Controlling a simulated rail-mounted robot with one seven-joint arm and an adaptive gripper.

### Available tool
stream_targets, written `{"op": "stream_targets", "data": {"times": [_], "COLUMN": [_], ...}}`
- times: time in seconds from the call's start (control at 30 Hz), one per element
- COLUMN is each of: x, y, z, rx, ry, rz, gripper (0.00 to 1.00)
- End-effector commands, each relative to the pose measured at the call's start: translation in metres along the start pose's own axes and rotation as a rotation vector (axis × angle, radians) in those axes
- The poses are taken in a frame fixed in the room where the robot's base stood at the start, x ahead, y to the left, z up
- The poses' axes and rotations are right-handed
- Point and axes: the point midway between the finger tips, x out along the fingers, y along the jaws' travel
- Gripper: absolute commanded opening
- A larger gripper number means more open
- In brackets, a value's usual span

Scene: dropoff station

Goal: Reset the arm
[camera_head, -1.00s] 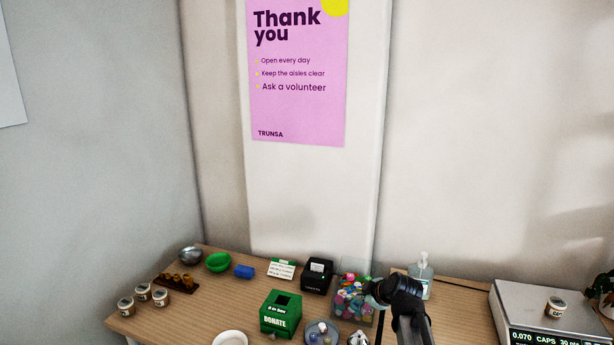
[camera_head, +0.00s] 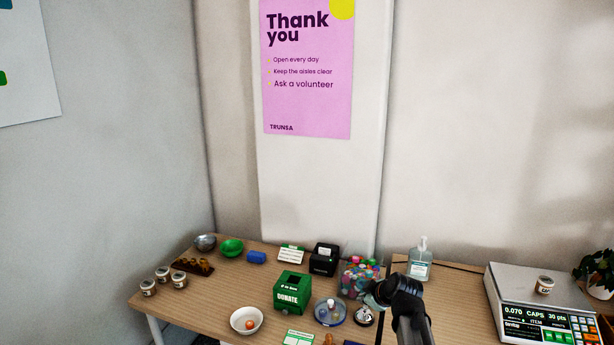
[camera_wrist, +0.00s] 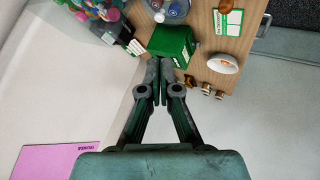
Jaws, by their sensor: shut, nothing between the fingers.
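My gripper (camera_wrist: 160,78) shows in the wrist view with its two dark fingers together at the tips and nothing between them. It is over or in front of the table, with the green donation box (camera_wrist: 172,42) just beyond the fingertips in the picture. In the head view a dark part of my arm (camera_head: 405,300) rises at the lower middle, in front of the table. The fingers cannot be made out in the head view.
The table (camera_head: 215,290) holds the donation box (camera_head: 292,292), a white bowl (camera_head: 237,325) with an orange ball, a clear bin of colourful items (camera_head: 360,278), a black printer (camera_head: 324,259) and jars (camera_head: 162,273). A scale (camera_head: 510,285) with a jar stands right. Sanitizer (camera_head: 420,265) stands behind my arm.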

Motion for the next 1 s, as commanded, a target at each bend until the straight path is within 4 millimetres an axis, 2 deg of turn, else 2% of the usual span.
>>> {"op": "stream_targets", "data": {"times": [0.17,0.27,0.47,0.57,0.73,1.0], "x": [-0.002,0.003,0.029,0.044,0.067,0.080], "y": [-0.010,-0.024,-0.080,-0.118,-0.194,-0.313], "z": [0.011,0.026,0.082,0.117,0.182,0.277], "rx": [0.151,0.252,0.482,0.595,0.769,0.953], "ry": [-0.041,-0.083,-0.222,-0.311,-0.489,-0.769], "rz": [-0.019,-0.041,-0.103,-0.134,-0.179,-0.217], "gripper": [0.00,0.00,0.00,0.00,0.00,0.00]}}
